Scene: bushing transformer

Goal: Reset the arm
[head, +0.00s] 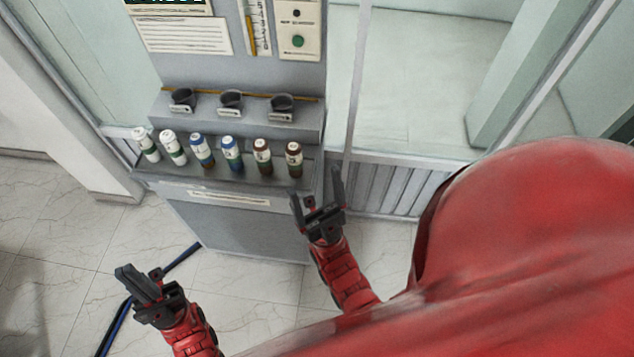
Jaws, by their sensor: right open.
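My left gripper (122,270) is at the lower left, above the floor and in front of the cabinet. Its dark fingers lie side by side with no clear gap, and nothing shows between them. My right gripper (316,187) is near the cabinet's right front edge, just below the rightmost bottle in the picture. Its two fingers are spread apart and empty. Both red forearms reach up from the bottom of the picture.
A grey cabinet (225,225) carries a row of several bottles with white, blue and brown caps (231,155). Three dark cups (231,101) sit on the step behind. A panel with a green button (298,41) is above. A blue-black cable (182,257) lies on the tiled floor.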

